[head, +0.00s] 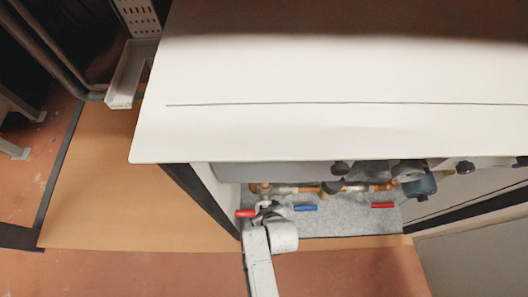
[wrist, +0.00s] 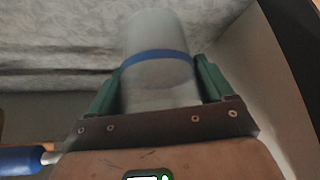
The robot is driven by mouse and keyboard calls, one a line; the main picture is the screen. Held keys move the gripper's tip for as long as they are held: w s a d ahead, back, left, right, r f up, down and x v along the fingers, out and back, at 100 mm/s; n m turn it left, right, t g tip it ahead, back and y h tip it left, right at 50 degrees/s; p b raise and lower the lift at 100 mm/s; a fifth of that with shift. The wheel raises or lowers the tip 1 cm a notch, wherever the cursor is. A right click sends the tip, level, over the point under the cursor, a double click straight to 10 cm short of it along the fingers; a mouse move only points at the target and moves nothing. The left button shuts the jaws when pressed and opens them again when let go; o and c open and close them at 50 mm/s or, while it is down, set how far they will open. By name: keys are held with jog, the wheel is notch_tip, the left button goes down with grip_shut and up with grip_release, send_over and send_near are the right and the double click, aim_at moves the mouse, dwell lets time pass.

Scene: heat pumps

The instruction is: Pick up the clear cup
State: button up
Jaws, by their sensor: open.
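The clear cup (wrist: 157,88), a translucent cylinder with a blue band around it, stands between the two green fingers of my gripper (wrist: 159,68) in the wrist view. The fingers are open, one on each side of the cup. Whether either touches it is hard to tell. The cup's near lower part is hidden behind the gripper's dark front plate. In the head view, my gripper (head: 266,211) reaches in under the white casing among the pipes, and the cup cannot be clearly made out there.
A white panel (head: 340,80) overhangs the pipe bay. Copper pipes (head: 300,189), a red handle (head: 245,213), a blue handle (head: 305,207) and another red handle (head: 383,205) crowd the bay. A blue handle (wrist: 22,159) is close at lower left in the wrist view.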

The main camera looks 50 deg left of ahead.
jog(key=shift+c, duration=0.2)
jog(key=c, duration=0.8)
jog(key=shift+r, duration=0.2)
